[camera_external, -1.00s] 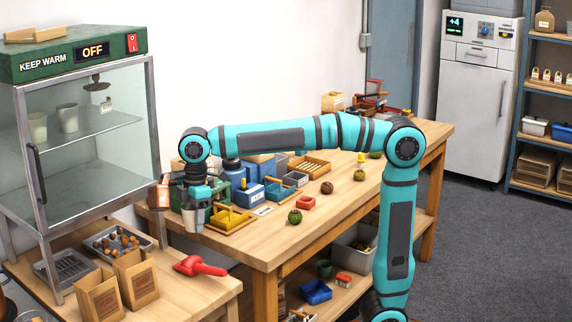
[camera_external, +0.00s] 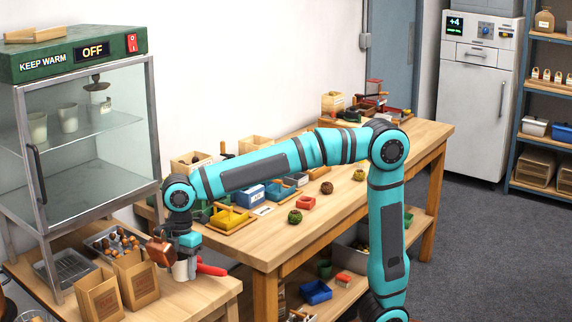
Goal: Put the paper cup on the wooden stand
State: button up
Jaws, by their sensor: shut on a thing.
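My gripper (camera_external: 182,262) hangs low over the front left table, beside the paper bags. It is shut on a whitish paper cup (camera_external: 181,271), which looks upright; its lower part is close to the tabletop, and I cannot tell whether it touches. Gripper parts hide the cup's upper portion. Similar pale cups (camera_external: 68,117) stand on the glass cabinet's shelf. I cannot pick out the wooden stand with certainty in this view.
Two brown paper bags (camera_external: 135,279) stand left of my gripper. A red scoop (camera_external: 209,269) lies just right of the held cup. Behind are a tray of chestnuts (camera_external: 92,240) and the keep-warm cabinet (camera_external: 80,62). The table's right front corner is clear.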

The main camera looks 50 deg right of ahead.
aim_at(184, 293)
jog(key=shift+f, duration=2.6)
jog(key=shift+f, duration=0.15)
jog(key=o, duration=0.9)
jog(key=shift+o, duration=0.2)
jog(key=r, duration=0.4)
jog(key=d+r, duration=0.1)
jog(key=r, duration=0.7)
jog(key=shift+w+d+r, duration=0.1)
jog(key=shift+w+d, duration=0.05)
jog(key=shift+d, duration=0.1)
